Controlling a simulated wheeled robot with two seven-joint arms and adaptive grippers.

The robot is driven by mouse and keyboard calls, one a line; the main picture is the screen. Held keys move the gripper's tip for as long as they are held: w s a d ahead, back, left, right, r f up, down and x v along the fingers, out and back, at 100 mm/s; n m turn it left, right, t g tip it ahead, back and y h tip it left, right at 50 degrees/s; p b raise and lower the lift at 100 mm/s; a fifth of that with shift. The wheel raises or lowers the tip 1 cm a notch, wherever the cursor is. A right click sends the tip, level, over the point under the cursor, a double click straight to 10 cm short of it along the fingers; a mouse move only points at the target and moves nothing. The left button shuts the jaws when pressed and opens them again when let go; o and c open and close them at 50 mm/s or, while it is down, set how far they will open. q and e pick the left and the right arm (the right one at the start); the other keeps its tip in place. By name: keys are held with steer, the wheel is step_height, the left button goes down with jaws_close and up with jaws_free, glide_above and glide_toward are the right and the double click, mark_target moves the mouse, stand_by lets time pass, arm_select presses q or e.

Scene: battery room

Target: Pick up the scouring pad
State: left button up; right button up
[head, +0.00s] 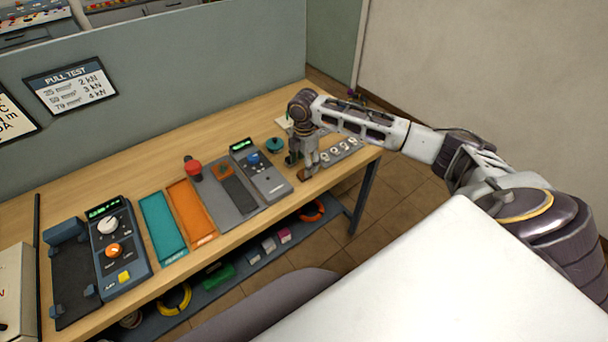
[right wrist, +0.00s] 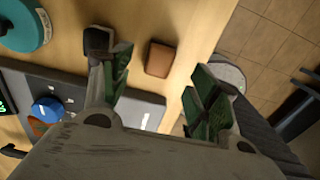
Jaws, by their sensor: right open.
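A small reddish-brown block, which looks like the scouring pad (right wrist: 160,59), lies on the wooden table close to its front edge. In the head view the brown pad (head: 303,174) shows only in part, just below my right gripper (head: 301,164). In the right wrist view my right gripper (right wrist: 160,86) is open, with green-lined fingers spread wide to either side. The pad appears between and a little beyond the fingertips, nearer the left finger, and nothing is held. My left gripper is not in view.
A grey device with a blue knob (head: 265,182) stands just left of the pad. A teal round object (head: 275,144) lies behind it, and a panel with several round dials (head: 340,152) is to the right. A shelf (head: 240,258) with several items runs below the table (head: 180,278).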

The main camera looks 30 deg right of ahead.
steer(key=shift+f+p, duration=0.3)
steer(key=shift+f, duration=1.9)
steer(key=c, duration=1)
steer(key=shift+r, duration=0.2)
steer(key=shift+r+b, duration=0.4)
steer(key=shift+r, duration=4.45)
steer(key=shift+o, duration=1.2)
steer(key=shift+c, duration=1.2)
steer(key=shift+r, duration=0.1)
